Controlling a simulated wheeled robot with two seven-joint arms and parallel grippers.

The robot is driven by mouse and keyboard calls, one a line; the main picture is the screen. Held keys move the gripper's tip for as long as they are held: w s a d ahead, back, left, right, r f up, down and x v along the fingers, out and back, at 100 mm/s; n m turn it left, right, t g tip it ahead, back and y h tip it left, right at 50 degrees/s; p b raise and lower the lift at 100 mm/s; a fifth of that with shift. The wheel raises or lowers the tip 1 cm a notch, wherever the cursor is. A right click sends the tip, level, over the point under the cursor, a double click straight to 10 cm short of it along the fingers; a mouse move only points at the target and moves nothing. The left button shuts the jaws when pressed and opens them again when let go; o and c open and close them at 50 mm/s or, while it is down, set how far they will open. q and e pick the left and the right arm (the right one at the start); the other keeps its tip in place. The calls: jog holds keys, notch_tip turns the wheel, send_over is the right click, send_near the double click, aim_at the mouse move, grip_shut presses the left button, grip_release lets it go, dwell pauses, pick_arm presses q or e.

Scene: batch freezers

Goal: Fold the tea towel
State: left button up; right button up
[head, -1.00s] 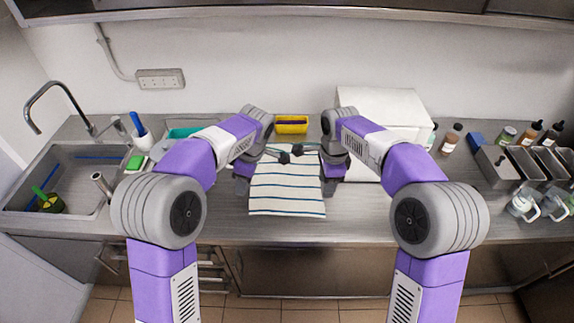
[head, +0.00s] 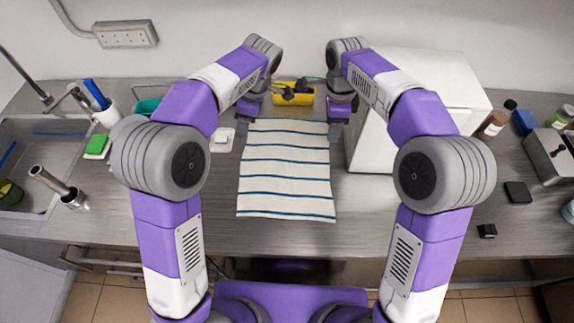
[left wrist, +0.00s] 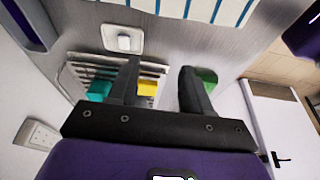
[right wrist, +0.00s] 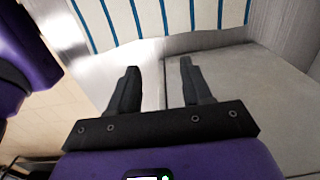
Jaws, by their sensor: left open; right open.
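The tea towel (head: 287,170) is white with blue stripes and lies flat, spread out on the steel counter. An edge of it shows at the top of the left wrist view (left wrist: 200,8) and of the right wrist view (right wrist: 160,16). My left gripper (head: 247,112) is near the towel's far left corner, apart from the cloth. In the left wrist view its two fingers (left wrist: 158,82) are apart and empty. My right gripper (head: 338,118) is near the far right corner. In the right wrist view its fingers (right wrist: 158,78) are apart with nothing between them.
A white box-shaped machine (head: 425,85) stands close to the right of the towel. A yellow container (head: 293,95) is behind it. The counter in front is clear.

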pick_arm(q)
jog(key=b, duration=0.6)
send_over(248, 161)
jog(key=d, duration=0.1)
notch_tip(248, 161, down, 8)
pick_arm(e)
send_over(324, 165)
notch_tip(324, 165, down, 8)
pick_arm(q)
jog(key=shift+d+f+b, duration=0.1)
jog(key=shift+f+b, duration=0.2)
jog(key=shift+f, duration=4.15)
pick_arm(e)
jog(key=shift+f, duration=4.5)
pick_arm(q)
jog(key=shift+s+f, duration=0.1)
pick_arm(e)
jog(key=shift+f, duration=0.1)
pick_arm(q)
jog(key=shift+c, duration=0.2)
pick_arm(e)
jog(key=shift+c, duration=0.2)
pick_arm(q)
grip_shut()
pick_arm(e)
jog(key=shift+f, duration=0.1)
grip_shut()
